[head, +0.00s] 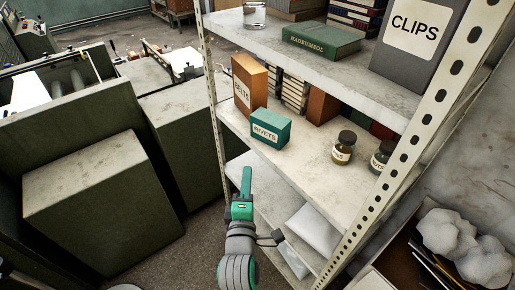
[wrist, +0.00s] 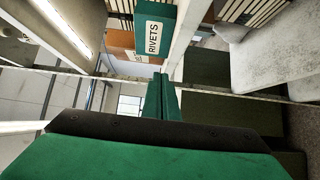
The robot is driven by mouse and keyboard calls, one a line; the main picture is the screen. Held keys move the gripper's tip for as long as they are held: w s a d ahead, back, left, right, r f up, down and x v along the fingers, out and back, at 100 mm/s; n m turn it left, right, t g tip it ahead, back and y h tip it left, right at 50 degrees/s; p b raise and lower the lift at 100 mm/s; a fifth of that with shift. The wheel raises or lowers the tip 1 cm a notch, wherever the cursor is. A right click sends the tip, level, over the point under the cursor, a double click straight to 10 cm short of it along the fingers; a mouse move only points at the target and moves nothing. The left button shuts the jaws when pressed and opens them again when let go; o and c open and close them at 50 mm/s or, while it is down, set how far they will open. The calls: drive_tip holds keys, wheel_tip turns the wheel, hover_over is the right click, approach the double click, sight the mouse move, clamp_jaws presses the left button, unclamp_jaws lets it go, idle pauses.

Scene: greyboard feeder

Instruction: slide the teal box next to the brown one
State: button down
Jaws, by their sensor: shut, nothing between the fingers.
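The teal box (head: 271,127), labelled RIVETS, stands upright on the middle shelf near its front left. The brown box (head: 250,82), labelled BELTS, is taller and stands just behind and to the left of it. In the head view the teal box overlaps the brown one's lower right, so I cannot tell whether they touch. My gripper (head: 247,170) is shut and empty, in front of and below the teal box, apart from it. In the wrist view the shut fingers (wrist: 164,94) point toward the teal box (wrist: 155,12), and part of the brown box (wrist: 120,39) shows beside it.
The middle shelf (head: 300,160) is bare right of the teal box up to two small jars (head: 344,147). Books stand behind. A perforated upright (head: 212,85) rises at the left. The upper shelf (head: 290,48) holds a grey CLIPS box (head: 418,40) and a green box (head: 320,43).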

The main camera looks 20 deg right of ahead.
approach(259, 135)
drive_tip(key=w+a, duration=0.2)
drive_tip(key=w, duration=0.1)
drive_tip(key=d, duration=0.1)
drive_tip(key=w+d, duration=0.1)
drive_tip(key=shift+w+d, duration=0.2)
drive_tip(key=shift+d, duration=0.1)
drive_tip(key=shift+w+d, duration=0.4)
drive_tip(key=shift+d, duration=0.3)
